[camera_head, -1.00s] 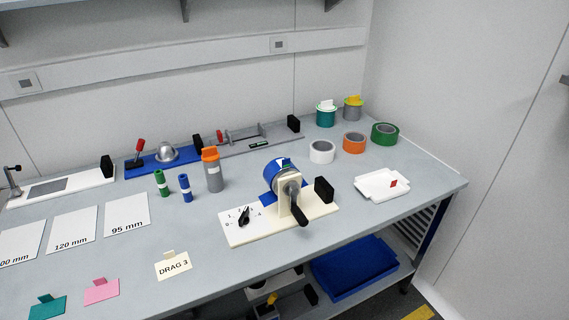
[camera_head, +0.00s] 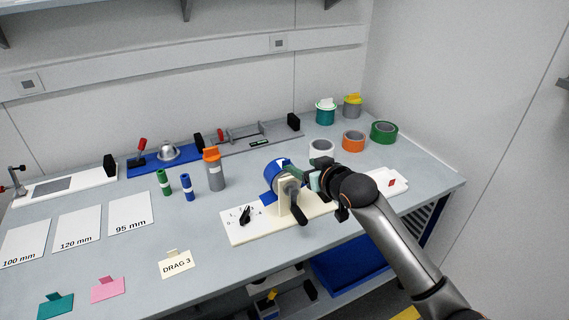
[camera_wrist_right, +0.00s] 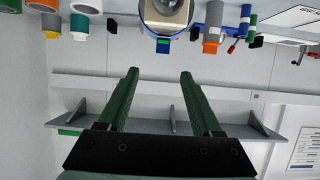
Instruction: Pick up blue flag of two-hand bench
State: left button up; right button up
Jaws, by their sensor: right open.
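The two-hand bench is a cream base (camera_head: 246,232) with a blue roll (camera_head: 276,175) on a cream post, a black crank handle and a numbered dial. A flat blue piece (camera_head: 268,199) shows at the lower left of the roll; I cannot tell whether it is the flag. In the right wrist view a small blue tab (camera_wrist_right: 163,48) stands out from the blue-rimmed roll. My right gripper (camera_head: 315,180) is just right of the roll and partly hides the bench. Its green fingers (camera_wrist_right: 159,72) are apart with nothing between them. My left gripper is out of view.
An orange-topped grey cylinder (camera_head: 214,170) and blue (camera_head: 187,187) and green (camera_head: 164,183) small cylinders stand left of the bench. A white roll (camera_head: 321,149) and an orange roll (camera_head: 353,142) stand behind my right gripper. A white tray (camera_head: 401,183) lies right, partly behind my arm.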

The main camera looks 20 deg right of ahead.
aim_at(287, 161)
jog(key=shift+a+f+x, duration=0.1)
jog(key=shift+a+x, duration=0.05)
jog(key=shift+x, duration=2.6)
jog(key=shift+a+f+x, duration=0.1)
jog(key=shift+f+x, duration=0.05)
jog(key=shift+x, duration=2.6)
jog(key=shift+s, duration=0.1)
grip_shut()
